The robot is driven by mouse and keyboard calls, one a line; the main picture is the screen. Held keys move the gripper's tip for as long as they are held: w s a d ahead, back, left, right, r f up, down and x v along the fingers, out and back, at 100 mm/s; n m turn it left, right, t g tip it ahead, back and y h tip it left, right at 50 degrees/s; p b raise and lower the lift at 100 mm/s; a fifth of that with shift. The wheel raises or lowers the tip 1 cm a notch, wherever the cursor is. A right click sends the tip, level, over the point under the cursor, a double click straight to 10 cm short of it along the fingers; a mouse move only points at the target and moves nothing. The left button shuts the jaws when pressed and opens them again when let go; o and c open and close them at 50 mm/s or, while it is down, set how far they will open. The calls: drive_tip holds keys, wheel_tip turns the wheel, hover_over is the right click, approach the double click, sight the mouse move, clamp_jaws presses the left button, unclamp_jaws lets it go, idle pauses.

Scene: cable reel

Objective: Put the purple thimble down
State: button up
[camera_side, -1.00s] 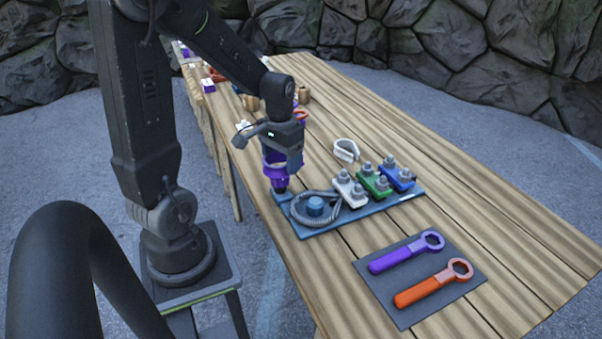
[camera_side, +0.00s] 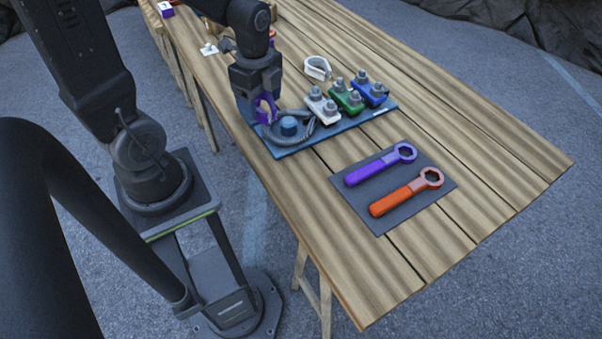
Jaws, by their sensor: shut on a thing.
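The purple thimble (camera_side: 264,104) is at the lower end of my gripper (camera_side: 258,112), which is shut on it. They are at the left end of the blue board (camera_side: 335,132), just left of the coiled grey cable (camera_side: 305,132) and its blue hub (camera_side: 289,126). Part of the thimble is hidden by the dark fingers. I cannot tell whether the thimble touches the board.
White (camera_side: 322,106), green (camera_side: 347,99) and blue (camera_side: 371,92) clamps with grey bolts stand on the board. A white thimble (camera_side: 317,67) lies behind. Purple (camera_side: 380,165) and orange (camera_side: 405,193) wrenches lie on a dark mat (camera_side: 440,189). The table's right side is clear.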

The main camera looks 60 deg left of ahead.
hover_over(302, 174)
drive_tip(key=shift+m, duration=0.4)
wheel_tip(302, 174, down, 7)
drive_tip(key=shift+f, duration=2.05)
drive_tip(key=o, duration=1)
drive_tip(key=shift+f, duration=0.15)
